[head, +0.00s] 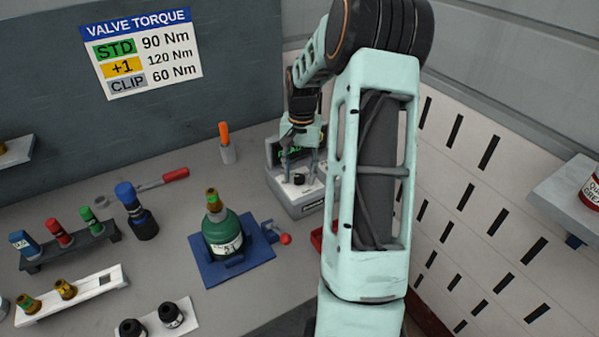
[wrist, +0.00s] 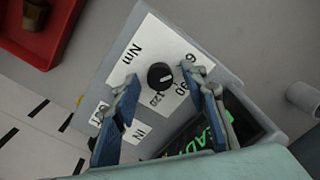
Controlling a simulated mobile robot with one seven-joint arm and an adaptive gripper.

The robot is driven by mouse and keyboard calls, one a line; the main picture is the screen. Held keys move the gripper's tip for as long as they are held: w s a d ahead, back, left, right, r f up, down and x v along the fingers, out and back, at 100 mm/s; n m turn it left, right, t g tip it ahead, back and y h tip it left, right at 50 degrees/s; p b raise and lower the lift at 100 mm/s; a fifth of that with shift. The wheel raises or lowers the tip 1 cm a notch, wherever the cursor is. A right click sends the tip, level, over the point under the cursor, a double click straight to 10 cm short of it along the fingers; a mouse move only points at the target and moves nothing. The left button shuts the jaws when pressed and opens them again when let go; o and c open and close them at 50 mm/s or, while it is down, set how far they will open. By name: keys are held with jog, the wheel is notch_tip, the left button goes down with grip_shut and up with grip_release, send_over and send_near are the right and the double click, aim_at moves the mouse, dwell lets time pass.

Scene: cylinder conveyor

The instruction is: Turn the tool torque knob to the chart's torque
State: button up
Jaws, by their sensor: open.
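The torque knob (wrist: 160,76) is a small round black dial with a white mark, on a white panel with 60, 90, 120 and Nm around it. Which number the mark points at is too small to tell. The knob sits on a grey tool box (head: 300,205) with a green-lettered screen (wrist: 200,140), partly hidden by my gripper. My gripper (wrist: 162,79) is open, its fingers on either side of the knob with gaps. In the head view my gripper (head: 300,168) points down over the box. The chart (head: 142,52) reads STD 90, +1 120, CLIP 60 Nm.
A green cylinder (head: 222,235) with a brass valve stands in a blue holder (head: 248,262) left of the box. A red tray (wrist: 60,30) lies beside the box. An orange-handled tool in a cup (head: 227,150) stands behind. Racks with valves line the left.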

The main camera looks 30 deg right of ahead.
grip_shut()
jog(key=shift+m, duration=0.4)
jog(key=m+b, duration=0.2)
jog(key=m, duration=0.9)
dwell(0.4)
dwell(0.5)
grip_release()
